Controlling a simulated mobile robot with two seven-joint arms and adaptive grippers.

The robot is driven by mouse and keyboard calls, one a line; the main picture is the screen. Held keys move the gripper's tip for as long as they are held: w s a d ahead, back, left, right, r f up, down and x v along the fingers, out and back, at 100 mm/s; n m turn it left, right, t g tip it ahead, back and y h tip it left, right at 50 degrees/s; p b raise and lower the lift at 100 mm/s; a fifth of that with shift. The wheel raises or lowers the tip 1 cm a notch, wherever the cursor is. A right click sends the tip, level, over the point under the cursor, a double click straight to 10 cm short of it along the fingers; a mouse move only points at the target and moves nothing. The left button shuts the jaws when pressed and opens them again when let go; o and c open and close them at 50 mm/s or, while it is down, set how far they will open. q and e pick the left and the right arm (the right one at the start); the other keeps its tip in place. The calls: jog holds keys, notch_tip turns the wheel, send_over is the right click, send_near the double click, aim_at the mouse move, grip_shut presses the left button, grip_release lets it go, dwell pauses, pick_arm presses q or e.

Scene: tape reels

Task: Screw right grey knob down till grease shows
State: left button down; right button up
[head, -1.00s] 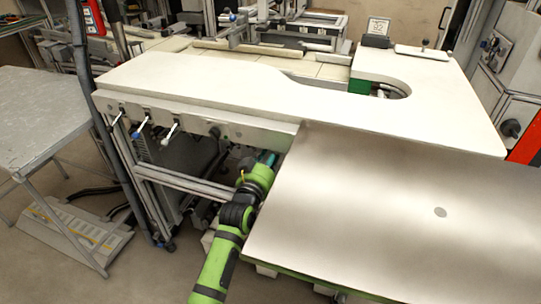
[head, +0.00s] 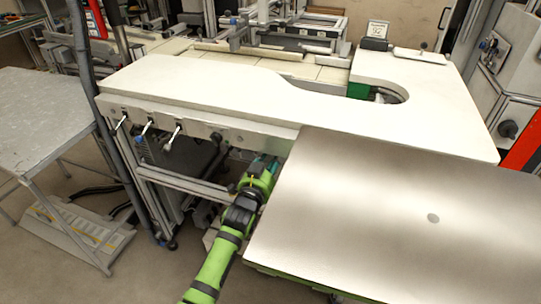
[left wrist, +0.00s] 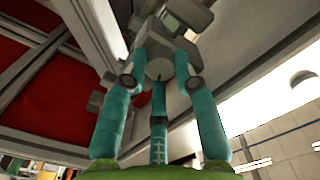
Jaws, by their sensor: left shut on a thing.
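In the left wrist view, a grey round-ended knob (left wrist: 160,68) sits between the teal fingers of my left gripper (left wrist: 160,58), below grey metal parts under the table. The fingers are closed around it from both sides. In the head view, my left gripper (head: 266,164) reaches in beneath the white table's front edge, beside the metal plate's left edge. The knob is hidden there. No grease can be made out. My right gripper is in neither current view.
Lever handles (head: 172,137) and a dark knob (head: 216,137) line the table's front. Frame bars (head: 185,182) stand left of the gripper. A grey side table (head: 45,110) stands farther left.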

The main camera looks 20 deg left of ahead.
pick_arm(q)
jog(key=shift+r+m, duration=0.3)
jog(key=shift+m, duration=0.7)
jog(key=shift+w+m+p, duration=0.1)
jog(key=shift+m+p, duration=0.3)
jog(key=shift+m, duration=1.4)
jog(key=m, duration=1)
jog(key=m+p, duration=0.1)
jog(key=m, duration=0.8)
jog(key=shift+f+m, duration=0.2)
jog(key=shift+m, duration=0.2)
pick_arm(e)
jog(key=w+r, duration=0.1)
jog(key=r, duration=0.1)
jog(key=shift+w+a+r, duration=0.15)
jog(key=shift+w+r, duration=0.2)
pick_arm(q)
jog(key=shift+d+f, duration=0.1)
